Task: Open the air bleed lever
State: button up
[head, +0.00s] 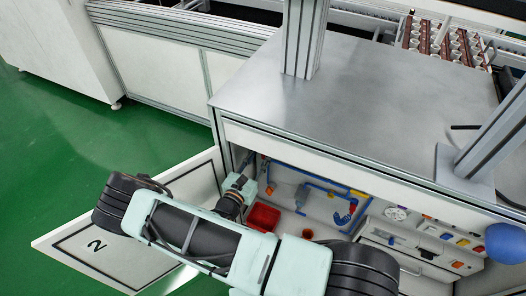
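An open compartment under the grey bench top holds blue pipework (310,180) with small orange and yellow fittings. A small orange fitting (269,190) sits on the pipework at the left, close to the end of my arm. I cannot tell which fitting is the air bleed lever. My gripper (249,163) reaches into the left end of the compartment, beside the left pipes. It is small and dark here, so I cannot tell whether its fingers are open, shut or touching anything.
A red bin (263,217) stands on the compartment floor. The cabinet door (135,235), marked 2, hangs open at the left beneath my arm. A panel with coloured buttons (428,240) is at the right. The bench top (370,100) is mostly bare, with metal posts.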

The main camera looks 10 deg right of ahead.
jog(key=v, duration=1)
jog(key=shift+r, duration=0.1)
